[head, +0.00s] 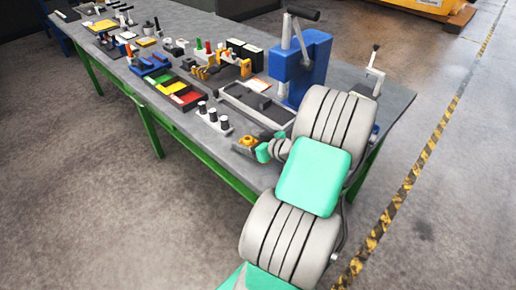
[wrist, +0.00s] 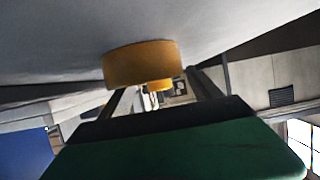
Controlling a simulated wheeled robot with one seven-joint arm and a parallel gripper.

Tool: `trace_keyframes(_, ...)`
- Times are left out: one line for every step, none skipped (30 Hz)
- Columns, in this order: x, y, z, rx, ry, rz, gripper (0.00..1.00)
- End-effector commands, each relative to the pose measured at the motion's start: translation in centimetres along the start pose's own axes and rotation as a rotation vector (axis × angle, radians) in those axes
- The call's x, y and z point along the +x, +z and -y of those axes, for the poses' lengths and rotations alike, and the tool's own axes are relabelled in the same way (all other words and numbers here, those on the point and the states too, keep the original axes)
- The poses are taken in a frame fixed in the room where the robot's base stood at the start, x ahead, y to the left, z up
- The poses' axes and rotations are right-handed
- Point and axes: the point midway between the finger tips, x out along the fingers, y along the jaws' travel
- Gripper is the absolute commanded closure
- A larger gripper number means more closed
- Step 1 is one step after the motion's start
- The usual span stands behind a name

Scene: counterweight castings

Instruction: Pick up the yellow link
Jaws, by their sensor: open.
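A yellow-orange piece (head: 247,142), which looks like the yellow link, sits on the near right part of the grey bench. In the wrist view a short, round yellow-orange body (wrist: 140,65) with a smaller stub rests against the grey surface; that picture looks upside down. My gripper (head: 262,150) is low over the bench, just beside the yellow piece in the head view. Its two dark fingers stand apart in the wrist view, with the yellow stub showing between them. I cannot tell whether either finger touches it. My arm hides part of the bench's near right end.
A blue upright press (head: 306,68) and a grey tray (head: 255,104) stand close behind my gripper. A white block with several dark-topped pegs (head: 212,120) is to the left. Colored bins (head: 179,90) and a yellow bracket (head: 208,68) lie farther off.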

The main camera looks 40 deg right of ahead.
Motion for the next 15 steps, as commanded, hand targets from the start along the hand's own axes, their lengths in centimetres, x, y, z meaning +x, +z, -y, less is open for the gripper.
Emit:
trace_keyframes(-0.02,0.03,-0.02,0.0,0.001,0.0,0.27)
trace_keyframes(-0.03,0.03,-0.03,0.0,0.001,0.0,0.28)
trace_keyframes(-0.05,0.03,-0.05,0.0,0.001,0.0,0.31)
trace_keyframes(-0.06,0.03,-0.06,0.0,0.001,0.0,0.34)
trace_keyframes(-0.07,0.04,-0.06,0.001,0.001,0.0,0.36)
trace_keyframes(-0.08,0.04,-0.07,0.001,0.001,0.0,0.4)
trace_keyframes(-0.09,0.04,-0.08,0.001,0.002,0.0,0.42)
trace_keyframes(-0.09,0.04,-0.09,0.001,0.002,0.0,0.44)
trace_keyframes(-0.1,0.04,-0.1,0.001,0.002,0.0,0.48)
trace_keyframes(-0.11,0.04,-0.1,0.001,0.002,0.0,0.5)
trace_keyframes(-0.11,0.04,-0.1,0.001,0.002,0.0,0.53)
trace_keyframes(-0.11,0.04,-0.11,0.001,0.002,0.0,0.56)
trace_keyframes(-0.12,0.04,-0.11,0.001,0.002,0.0,0.58)
trace_keyframes(-0.12,0.04,-0.11,0.001,0.002,0.0,0.61)
trace_keyframes(-0.12,0.04,-0.11,0.001,0.002,0.0,0.64)
